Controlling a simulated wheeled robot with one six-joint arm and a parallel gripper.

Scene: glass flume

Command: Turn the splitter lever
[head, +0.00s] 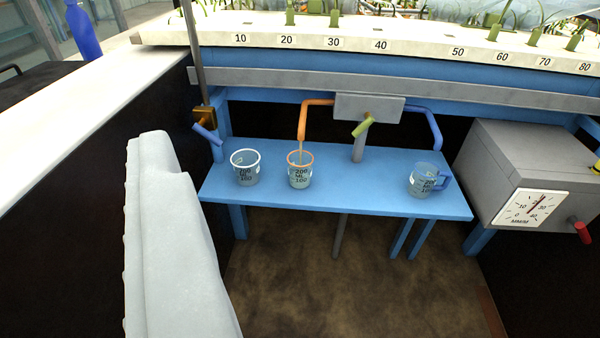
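The splitter is a grey box (385,107) under the flume, with a short yellow-green lever (362,126) on its front. The lever slants, its upper end to the right. An orange pipe (303,120) leaves the box to the left and bends down over an orange-rimmed cup (300,178). A thin stream seems to fall from it into this cup. A blue pipe (434,125) leaves to the right and bends down above a cup with a blue handle (422,187). My gripper does not show, and nothing is seen touching the lever.
The cups stand on a blue bench (370,200). A white-rimmed cup (246,175) is at left, near a blue-handled brass valve (204,118). A grey box with a dial (524,207) and red handle stands right. A pale grey bulky form (170,235) fills the left foreground.

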